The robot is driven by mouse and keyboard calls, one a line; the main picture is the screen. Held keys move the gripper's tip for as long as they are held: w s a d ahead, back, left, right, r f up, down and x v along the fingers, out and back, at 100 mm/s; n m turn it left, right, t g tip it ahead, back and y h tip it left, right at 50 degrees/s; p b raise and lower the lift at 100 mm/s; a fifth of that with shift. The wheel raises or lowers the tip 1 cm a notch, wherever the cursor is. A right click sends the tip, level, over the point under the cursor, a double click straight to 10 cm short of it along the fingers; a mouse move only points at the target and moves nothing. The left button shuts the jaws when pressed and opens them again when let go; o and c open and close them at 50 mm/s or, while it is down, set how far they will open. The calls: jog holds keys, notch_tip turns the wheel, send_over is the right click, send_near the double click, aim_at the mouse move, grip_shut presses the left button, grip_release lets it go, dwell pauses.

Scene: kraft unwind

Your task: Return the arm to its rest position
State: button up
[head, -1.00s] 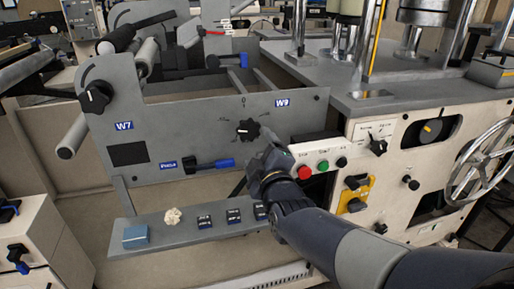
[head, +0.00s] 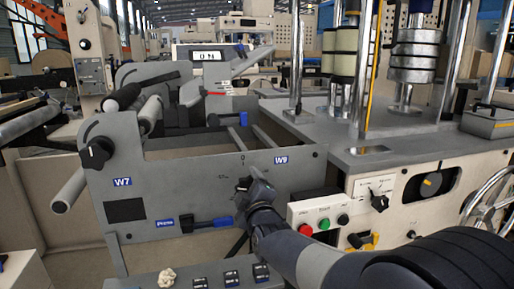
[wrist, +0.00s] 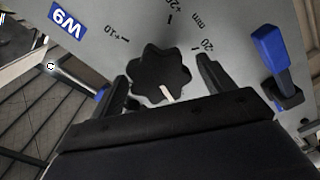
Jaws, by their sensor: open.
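My gripper (wrist: 162,75) is open in the wrist view, with its two black fingers on either side of the lower part of a black lobed knob (wrist: 152,66). The knob has a white pointer and a mm scale around it on the grey panel marked W9. I cannot tell whether the fingers touch it. In the head view my gripper (head: 258,192) is in front of the panel (head: 210,175) and covers much of the knob. My arm reaches in from the lower right, bent and extended.
A blue-handled lever (head: 208,224) sits left of my gripper; it also shows in the wrist view (wrist: 270,50). A button box (head: 318,216) with red and green buttons is close to the arm on the right. A shelf (head: 140,281) with small items lies below.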

jog(key=shift+w+a, duration=0.1)
jog(key=shift+w, duration=0.3)
jog(key=shift+s, duration=0.15)
